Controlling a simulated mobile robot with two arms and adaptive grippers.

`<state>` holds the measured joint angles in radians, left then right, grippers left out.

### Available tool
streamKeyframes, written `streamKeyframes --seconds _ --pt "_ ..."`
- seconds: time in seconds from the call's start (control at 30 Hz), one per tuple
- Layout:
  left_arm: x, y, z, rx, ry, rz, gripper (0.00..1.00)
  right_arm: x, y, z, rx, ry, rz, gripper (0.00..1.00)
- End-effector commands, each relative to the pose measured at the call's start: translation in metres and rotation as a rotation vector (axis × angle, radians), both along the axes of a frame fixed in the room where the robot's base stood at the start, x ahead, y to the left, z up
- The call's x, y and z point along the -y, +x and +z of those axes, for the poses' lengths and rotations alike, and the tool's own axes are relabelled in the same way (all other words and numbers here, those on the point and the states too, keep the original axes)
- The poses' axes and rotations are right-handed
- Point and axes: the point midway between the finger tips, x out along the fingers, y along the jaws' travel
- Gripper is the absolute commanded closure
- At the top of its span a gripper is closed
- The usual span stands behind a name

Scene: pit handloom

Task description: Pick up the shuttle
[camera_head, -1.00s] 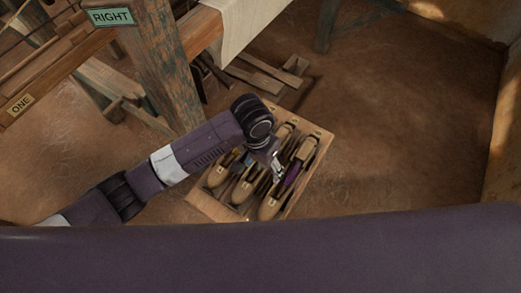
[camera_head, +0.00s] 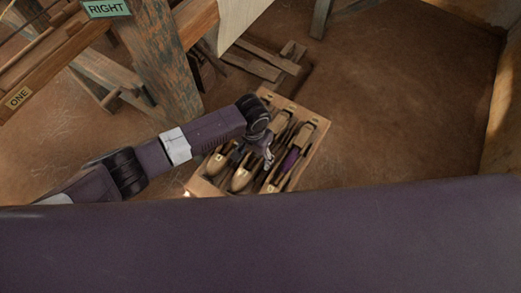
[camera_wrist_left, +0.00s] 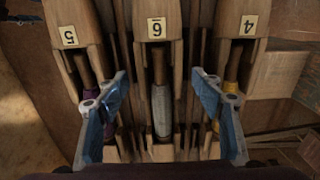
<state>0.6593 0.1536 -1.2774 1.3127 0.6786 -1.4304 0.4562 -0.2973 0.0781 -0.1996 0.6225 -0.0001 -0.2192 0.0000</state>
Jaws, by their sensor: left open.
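My left gripper (camera_head: 266,156) is over the wooden shuttle tray (camera_head: 324,134) in the head view, with its fingers pointing down among the shuttles. In the left wrist view my left gripper (camera_wrist_left: 161,108) is open, its blue-grey fingers on either side of the middle wooden shuttle (camera_wrist_left: 156,70). That shuttle has a numbered tag and a pale grey bobbin (camera_wrist_left: 162,110). I cannot tell whether the fingers touch it. A shuttle with purple thread (camera_wrist_left: 75,58) lies to the left and one with yellow thread (camera_wrist_left: 241,45) to the right. My right gripper is not in view.
The loom's wooden post (camera_head: 160,60) with a RIGHT sign (camera_head: 106,8) stands left of the tray. Wooden pieces (camera_head: 262,62) lie on the floor behind the tray. The earthen floor (camera_head: 400,110) to the right is clear. My own body covers the bottom of the head view.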

Motion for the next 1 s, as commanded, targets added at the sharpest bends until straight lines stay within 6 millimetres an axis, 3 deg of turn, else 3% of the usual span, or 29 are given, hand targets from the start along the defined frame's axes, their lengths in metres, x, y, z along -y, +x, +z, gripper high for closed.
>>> streamKeyframes --seconds 0.17,0.63,1.0 --pt "0.0001 -0.0001 -0.0001 0.0 0.0 0.0 0.39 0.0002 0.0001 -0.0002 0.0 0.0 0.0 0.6" --pt "-0.0001 0.0001 0.0002 0.0 0.0 0.0 0.91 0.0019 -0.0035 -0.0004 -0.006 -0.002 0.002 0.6" --pt "0.0003 0.001 0.0054 0.002 -0.001 0.0 0.92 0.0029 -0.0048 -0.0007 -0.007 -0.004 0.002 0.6"
